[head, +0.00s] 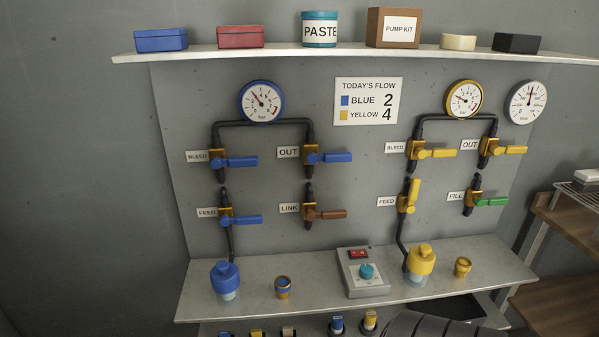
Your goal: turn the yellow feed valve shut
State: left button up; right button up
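The yellow feed valve (405,204) is on the grey back panel, right of a white FEED label (387,201). Its yellow lever (414,191) points up, roughly in line with the dark pipe. The pipe runs down from the valve to a yellow-capped bottle (420,260) on the lower shelf. Neither of my grippers can be made out in the head view, and nothing touches the lever.
The neighbouring yellow bleed lever (443,153), yellow out lever (510,150) and green fill lever (491,201) point sideways. A grey control box (362,284) stands on the lower shelf (320,298). A dark ribbed thing (435,326) shows at the bottom edge. The space before the feed valve looks clear.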

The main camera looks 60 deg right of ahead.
aim_at(414, 183)
jog(key=z, duration=2.5)
